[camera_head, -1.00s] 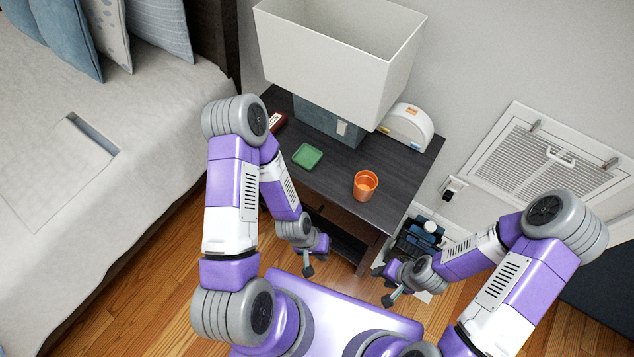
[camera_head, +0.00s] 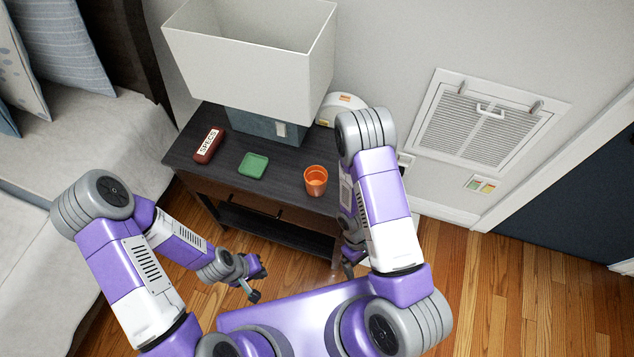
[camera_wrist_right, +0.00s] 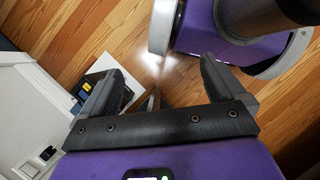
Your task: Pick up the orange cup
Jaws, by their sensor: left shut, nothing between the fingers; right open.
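The orange cup (camera_head: 316,181) stands upright on the dark nightstand (camera_head: 290,188), near its front right part. My left gripper (camera_head: 251,292) is shut and empty, low in front of the nightstand and to the left of the cup. My right gripper (camera_head: 349,268) is low in front of the nightstand's right end, below and to the right of the cup, partly hidden by its own arm. In the right wrist view its fingers (camera_wrist_right: 158,95) are spread apart with nothing between them, over the wooden floor. The cup does not show in the right wrist view.
A green coaster (camera_head: 253,166) and a dark red case marked SPECS (camera_head: 207,145) lie left of the cup. A lamp with a large white shade (camera_head: 250,65) stands behind. A white rounded object (camera_head: 343,106) is at the back right. The bed (camera_head: 100,150) is at the left.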

